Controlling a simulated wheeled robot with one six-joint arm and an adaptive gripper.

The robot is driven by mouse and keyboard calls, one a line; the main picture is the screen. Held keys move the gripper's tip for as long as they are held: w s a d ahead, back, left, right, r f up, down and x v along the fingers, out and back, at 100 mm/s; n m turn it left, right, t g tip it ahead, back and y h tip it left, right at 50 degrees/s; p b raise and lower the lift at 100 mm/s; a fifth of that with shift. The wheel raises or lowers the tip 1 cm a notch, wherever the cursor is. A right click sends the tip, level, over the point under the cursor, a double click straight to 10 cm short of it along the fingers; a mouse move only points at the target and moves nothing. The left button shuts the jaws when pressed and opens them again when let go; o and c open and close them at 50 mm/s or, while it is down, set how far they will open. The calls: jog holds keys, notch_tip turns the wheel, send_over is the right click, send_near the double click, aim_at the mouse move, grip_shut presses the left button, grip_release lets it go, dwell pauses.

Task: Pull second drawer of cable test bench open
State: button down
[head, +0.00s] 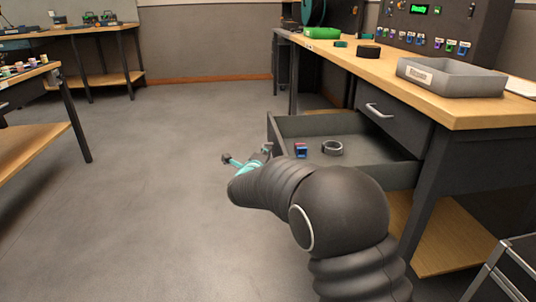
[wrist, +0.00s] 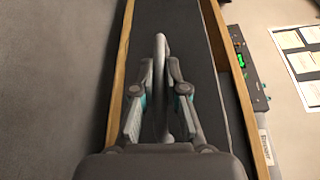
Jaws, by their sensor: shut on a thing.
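The cable test bench (head: 455,108) stands at the right in the head view. Its open drawer (head: 378,152) sticks out far to the left, below a shut drawer (head: 392,118) with a silver handle. My gripper (head: 262,153) is at the front of the open drawer, partly hidden by my arm. In the wrist view, my gripper (wrist: 160,75) is shut on the grey drawer handle (wrist: 161,48), which stands between the two fingers. The dark drawer front (wrist: 185,30) lies behind it.
A blue and red piece (head: 301,150) and a dark ring (head: 332,147) lie in the open drawer. A grey tray (head: 450,83) and a control panel (head: 440,28) are on the bench top. Another table (head: 35,80) stands at the left. The floor between is clear.

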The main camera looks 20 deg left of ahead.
jog(key=c, duration=1.2)
grip_release()
jog(key=s+d, duration=0.1)
jog(key=s, duration=1)
jog(key=shift+s+d+r, duration=0.35)
jog(key=shift+s+r, duration=0.05)
jog(key=shift+r, duration=0.05)
